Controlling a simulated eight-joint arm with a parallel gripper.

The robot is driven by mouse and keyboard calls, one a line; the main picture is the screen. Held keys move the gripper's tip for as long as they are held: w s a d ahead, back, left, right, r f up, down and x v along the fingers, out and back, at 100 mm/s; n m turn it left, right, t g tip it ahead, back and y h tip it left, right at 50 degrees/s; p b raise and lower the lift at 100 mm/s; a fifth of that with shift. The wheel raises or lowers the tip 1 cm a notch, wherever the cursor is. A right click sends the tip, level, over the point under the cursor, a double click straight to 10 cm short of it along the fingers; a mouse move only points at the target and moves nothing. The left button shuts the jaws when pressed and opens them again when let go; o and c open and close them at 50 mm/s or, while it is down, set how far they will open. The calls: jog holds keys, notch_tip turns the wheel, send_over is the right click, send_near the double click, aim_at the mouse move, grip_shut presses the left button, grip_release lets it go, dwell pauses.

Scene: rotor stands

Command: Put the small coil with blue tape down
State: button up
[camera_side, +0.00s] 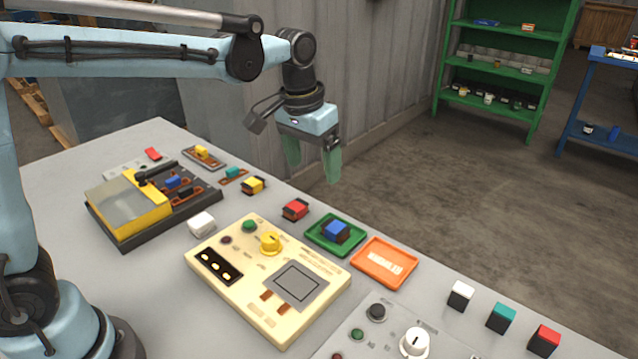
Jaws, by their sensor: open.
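A small dark coil with blue tape (336,231) rests in a green tray (318,241) near the table's back edge. My gripper (312,167) is open with pale green fingers. It hangs above and behind the row of coils, up and to the left of the green tray. Nothing shows between its fingers, and it is apart from the blue-taped coil. Another small blue-topped piece (174,183) sits in the black fixture (130,243) on the left; I cannot tell if it is the same kind of coil.
A red-topped coil (295,209) and a yellow-topped coil (253,186) stand left of the green tray. An empty-looking orange tray (385,263) lies to its right. A cream tester (235,285) fills the middle. White, teal and red blocks stand at the right edge.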

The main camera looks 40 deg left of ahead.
jog(key=s+a+f+t, duration=0.1)
jog(key=s+a+t, duration=0.1)
jog(key=s, duration=0.5)
jog(key=s+a+f+t, duration=0.2)
jog(key=s+a+t, duration=0.1)
jog(key=s, duration=0.4)
jog(key=shift+s+a, duration=0.2)
jog(key=shift+a, duration=0.05)
jog(key=shift+r, duration=0.1)
dwell(0.6)
